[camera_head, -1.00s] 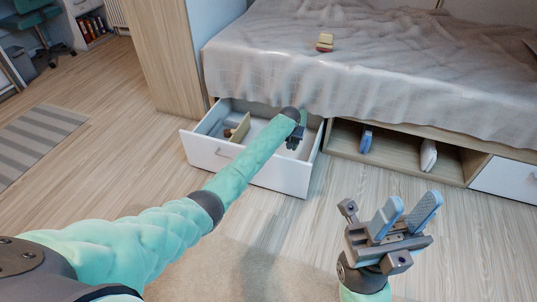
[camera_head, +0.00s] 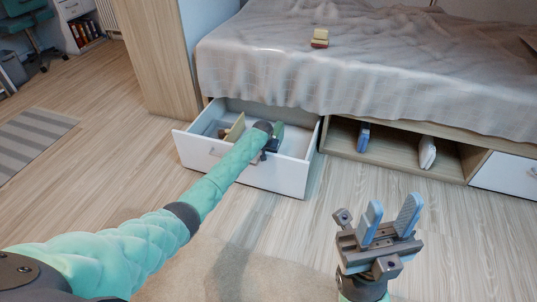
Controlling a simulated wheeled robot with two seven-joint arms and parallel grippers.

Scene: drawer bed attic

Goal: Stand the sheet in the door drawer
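The open white drawer (camera_head: 240,175) sticks out under the bed's left end. A green flat piece (camera_head: 278,133), apparently the sheet, is upright in the drawer's right half, partly hidden behind my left wrist. My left gripper (camera_head: 270,150) is low over or inside the drawer, against this piece, and appears shut on it; its fingers are mostly hidden. A tan board (camera_head: 236,127) stands in the drawer's left half, apart from the green piece. My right gripper (camera_head: 389,222) is open and empty, pointing up over the floor at front right.
Right of the drawer is an open shelf (camera_head: 390,148) with a blue item (camera_head: 363,137) and a white item (camera_head: 427,152). A closed drawer (camera_head: 505,176) is at far right. A small red and yellow thing (camera_head: 320,38) lies on the bed. The floor in front is clear.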

